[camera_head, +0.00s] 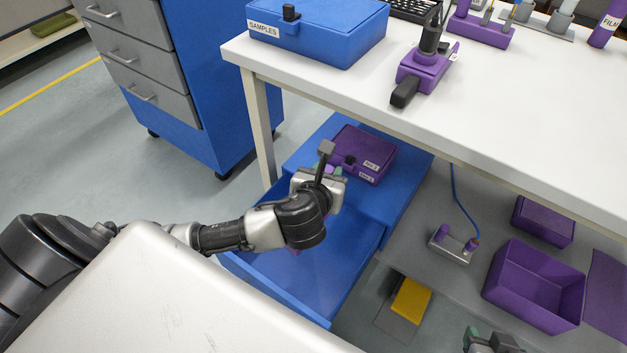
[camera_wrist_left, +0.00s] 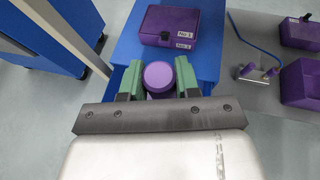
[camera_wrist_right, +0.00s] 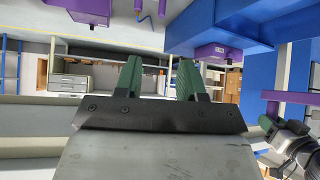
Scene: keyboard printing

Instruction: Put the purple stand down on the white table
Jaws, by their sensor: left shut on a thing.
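My left gripper (camera_wrist_left: 158,82) is shut on the purple stand (camera_wrist_left: 159,76), of which only a round purple end shows between the green fingers in the left wrist view. In the head view the left gripper (camera_head: 325,178) is over the blue drawer area, lower than the white table (camera_head: 520,115) and left of its front edge; the arm largely hides the stand there. My right gripper (camera_wrist_right: 158,78) is open and empty in the right wrist view. It just shows at the bottom of the head view (camera_head: 492,342).
The blue SAMPLES box (camera_head: 320,32) and a purple holder (camera_head: 428,62) with a black tool stand on the table. A purple case (camera_head: 355,150) lies below on the blue unit. A purple bin (camera_head: 535,285) is on the lower shelf. The table's front middle is clear.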

